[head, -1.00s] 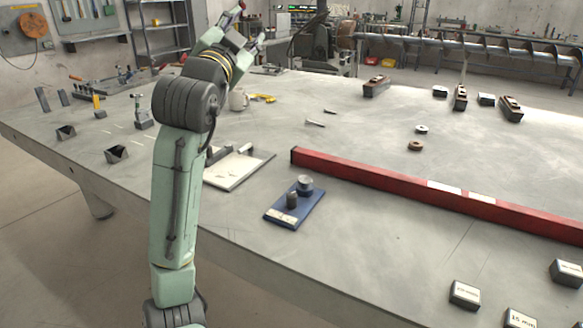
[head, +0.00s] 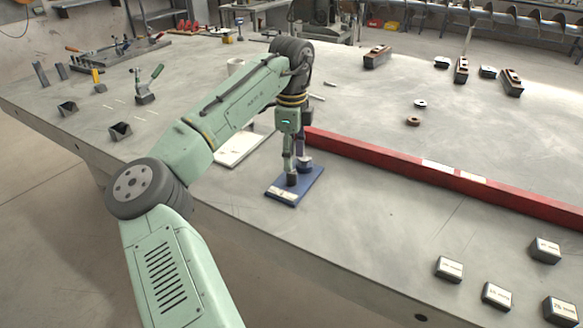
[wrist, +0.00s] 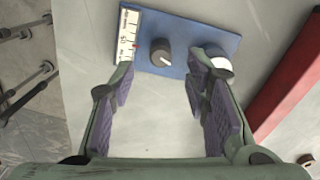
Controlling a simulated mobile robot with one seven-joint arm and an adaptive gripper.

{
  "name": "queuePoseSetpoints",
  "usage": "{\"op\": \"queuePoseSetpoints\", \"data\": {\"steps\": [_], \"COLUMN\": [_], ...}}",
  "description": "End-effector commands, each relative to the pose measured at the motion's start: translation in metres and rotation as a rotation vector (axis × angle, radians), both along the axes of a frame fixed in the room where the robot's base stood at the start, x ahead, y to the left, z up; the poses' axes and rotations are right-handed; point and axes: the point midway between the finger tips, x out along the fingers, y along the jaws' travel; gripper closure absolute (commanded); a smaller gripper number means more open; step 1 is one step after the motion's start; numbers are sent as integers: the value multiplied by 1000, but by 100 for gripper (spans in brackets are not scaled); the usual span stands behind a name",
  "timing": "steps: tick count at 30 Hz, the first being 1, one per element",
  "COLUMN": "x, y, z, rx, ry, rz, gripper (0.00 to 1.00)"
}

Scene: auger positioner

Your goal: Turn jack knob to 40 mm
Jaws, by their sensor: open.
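The jack's blue base plate (head: 283,196) lies on the table below my gripper (head: 296,166). In the wrist view its dark round knob (wrist: 161,52) has a white pointer line toward the lower right. A white scale (wrist: 128,35) with a small red mark lies left of the knob; its figures are too small to read surely. A pale round metal piece (wrist: 222,66) is right of the knob, partly behind a finger. My gripper is open, with its purple-padded fingers on either side of the knob in the wrist view. Contact with the knob is not visible.
A long red beam (head: 400,168) lies right of the jack. A white plate (head: 240,150) lies to its left, partly behind my arm. Small labelled blocks (head: 497,295) stand at the front right. The table between them and the jack is clear.

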Motion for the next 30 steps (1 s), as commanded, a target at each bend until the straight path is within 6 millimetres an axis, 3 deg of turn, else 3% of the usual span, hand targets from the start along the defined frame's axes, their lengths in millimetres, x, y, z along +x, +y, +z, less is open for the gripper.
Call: {"op": "queuePoseSetpoints", "data": {"steps": [6,10,20,30], "x": [0,0,0,0], "y": [0,0,0,-1], "z": [-34,-47,-52,-51], "rx": [1,-1,-1,-1], "ry": [-1,-2,-3,-3], "rz": [0,1,0,0], "gripper": [57,57,57,78]}}
